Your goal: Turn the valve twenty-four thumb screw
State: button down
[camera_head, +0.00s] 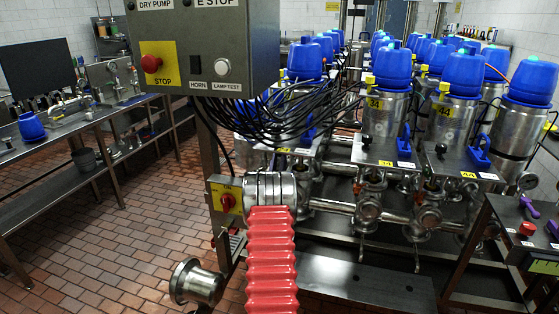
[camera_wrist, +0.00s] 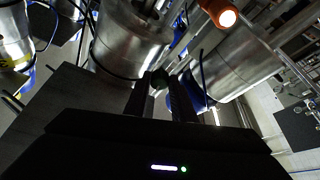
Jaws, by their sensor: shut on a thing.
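In the wrist view my gripper (camera_wrist: 161,84) points up at steel valve bodies. Its two dark fingers are shut on a small dark round knob (camera_wrist: 160,77), likely the thumb screw, between their tips. No number shows beside it, so I cannot confirm it belongs to valve twenty-four. In the head view, numbered valves with blue caps stand in rows, including one marked 34 (camera_head: 390,115) and one marked 44 (camera_head: 451,120). My gripper cannot be made out there. The valve to the left of 34 (camera_head: 305,62) is partly hidden by black cables.
Black cables (camera_head: 300,115) hang before the left valves. A control box (camera_head: 195,50) and a red corrugated hose (camera_head: 271,260) stand in front. Open tiled floor (camera_head: 120,240) lies left.

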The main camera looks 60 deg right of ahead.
jog(key=shift+w+m+g+h, duration=0.15)
jog(key=shift+m+g, duration=0.2)
jog(key=shift+m, duration=0.4)
jog(key=shift+m+g+h, duration=0.15)
jog(key=shift+m+g, duration=0.2)
jog(key=shift+m, duration=0.4)
jog(key=c, duration=2.5)
grip_release()
jog(key=shift+c, duration=0.2)
grip_shut()
jog(key=o, duration=1.1)
grip_release()
jog(key=shift+c, duration=0.2)
jog(key=shift+a+f, duration=0.1)
